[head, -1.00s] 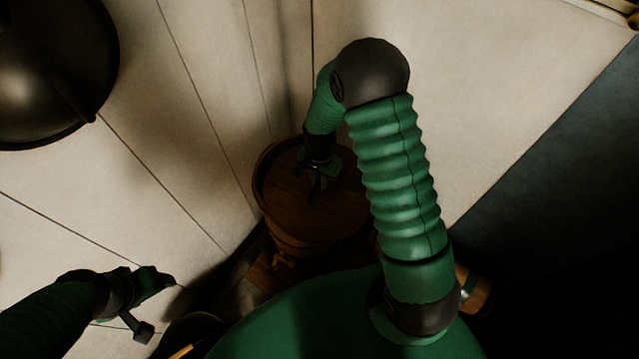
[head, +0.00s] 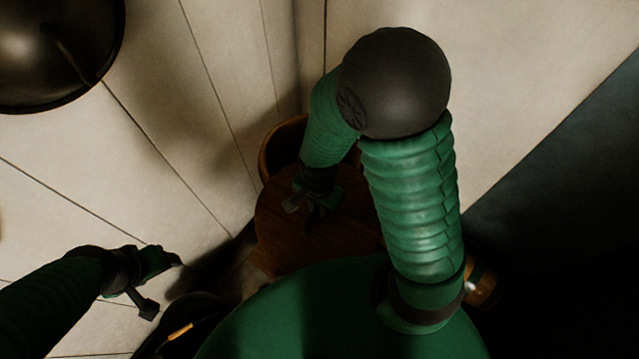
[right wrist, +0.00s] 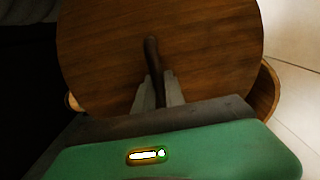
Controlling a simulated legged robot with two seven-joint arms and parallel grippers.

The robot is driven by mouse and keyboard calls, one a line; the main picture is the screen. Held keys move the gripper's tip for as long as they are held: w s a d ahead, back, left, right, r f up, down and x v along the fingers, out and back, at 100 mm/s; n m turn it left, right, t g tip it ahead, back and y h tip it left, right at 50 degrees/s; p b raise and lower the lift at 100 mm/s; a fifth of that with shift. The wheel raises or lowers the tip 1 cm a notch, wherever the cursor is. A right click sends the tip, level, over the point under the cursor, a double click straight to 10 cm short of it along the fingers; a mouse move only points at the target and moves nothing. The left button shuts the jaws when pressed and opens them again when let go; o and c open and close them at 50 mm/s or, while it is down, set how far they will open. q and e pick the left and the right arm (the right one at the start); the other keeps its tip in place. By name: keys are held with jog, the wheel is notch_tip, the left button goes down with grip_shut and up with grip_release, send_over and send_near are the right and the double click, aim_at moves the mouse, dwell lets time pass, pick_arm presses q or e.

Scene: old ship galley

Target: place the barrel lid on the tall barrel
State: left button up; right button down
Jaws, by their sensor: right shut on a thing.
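The barrel lid (head: 285,230) is a round dark-brown wooden disc with a dark upright handle (right wrist: 151,55). My right gripper (head: 312,205) is shut on that handle, and the lid (right wrist: 205,45) fills much of the right wrist view. The tall barrel (head: 277,143) stands behind the lid in the head view, with a curved part of its rim showing. Its rim also shows at the right in the right wrist view (right wrist: 269,90). The lid is off-centre from the barrel, covering its near part from sight. My left gripper (head: 163,285) is open and empty at lower left.
Pale plank walls (head: 200,150) meet in a corner close behind the barrel. A dark round metal vessel (head: 55,50) is at upper left. A dark pan-like thing (head: 185,315) lies at the bottom, and a small wooden object (head: 481,282) is partly hidden right of my arm. The right side is dark.

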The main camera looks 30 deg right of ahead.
jog(key=shift+m, duration=0.4)
jog(key=w+b, duration=0.1)
jog(key=w, duration=0.1)
jog(key=w+d, duration=0.1)
jog(key=w, duration=0.1)
jog(key=w+d+f+b, duration=0.1)
jog(key=w, duration=0.1)
jog(key=shift+w+f+b, duration=0.1)
jog(key=shift+w+b, duration=0.15)
jog(key=shift+b, duration=0.05)
pick_arm(q)
jog(key=p, duration=0.2)
jog(key=shift+w+f+p, duration=0.1)
jog(key=shift+f+p, duration=0.3)
pick_arm(e)
jog(key=w+d+f, duration=0.2)
jog(key=w+d, duration=0.1)
jog(key=w, duration=0.4)
jog(key=w+d+f, duration=0.2)
jog(key=w+d, duration=0.2)
jog(key=w, duration=0.3)
jog(key=shift+w+d+f, duration=0.15)
jog(key=shift+f, duration=0.15)
jog(key=c, duration=1.4)
grip_release()
jog(key=shift+r, duration=0.1)
